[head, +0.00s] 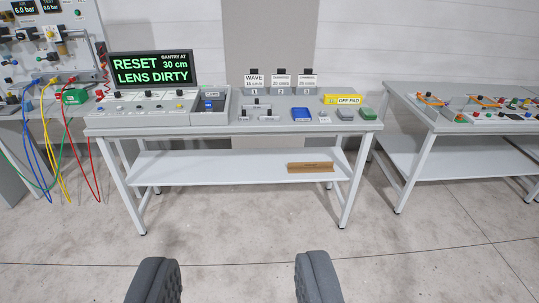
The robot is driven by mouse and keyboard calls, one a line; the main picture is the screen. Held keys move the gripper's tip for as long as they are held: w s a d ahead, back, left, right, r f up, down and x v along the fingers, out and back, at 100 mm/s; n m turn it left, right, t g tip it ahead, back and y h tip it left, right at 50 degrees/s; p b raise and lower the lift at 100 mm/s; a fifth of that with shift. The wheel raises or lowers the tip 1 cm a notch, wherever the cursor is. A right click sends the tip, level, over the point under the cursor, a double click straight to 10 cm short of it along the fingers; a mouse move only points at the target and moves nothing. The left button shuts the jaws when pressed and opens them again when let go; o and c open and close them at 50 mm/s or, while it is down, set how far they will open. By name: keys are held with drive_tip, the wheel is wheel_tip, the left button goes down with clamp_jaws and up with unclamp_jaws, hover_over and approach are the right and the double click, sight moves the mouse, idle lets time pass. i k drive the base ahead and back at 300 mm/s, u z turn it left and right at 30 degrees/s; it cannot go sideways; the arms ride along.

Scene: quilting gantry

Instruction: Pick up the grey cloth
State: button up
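My gripper (234,262) is open and empty at the bottom of the head view, its two dark grey ribbed fingers wide apart over the floor. It is well short of the bench (210,129). A small grey piece (343,114) lies on the right part of the bench top, between a blue item (302,115) and a green block (367,113). It may be the grey cloth, but it is too small to be sure. Nothing touches it from my gripper.
A screen (152,69) reads "RESET LENS DIRTY, GANTRY AT 30 cm". A yellow "OFF PAD" sign (342,99) and white cards (281,80) stand at the bench's back. A brown strip (310,168) lies on the shelf. Another bench (435,127) stands right. The floor ahead is clear.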

sight(345, 113)
drive_tip(key=z, duration=0.05)
drive_tip(key=i, duration=2.5)
drive_tip(key=z, duration=0.5)
drive_tip(key=i, duration=1.25)
drive_tip(key=z, duration=0.15)
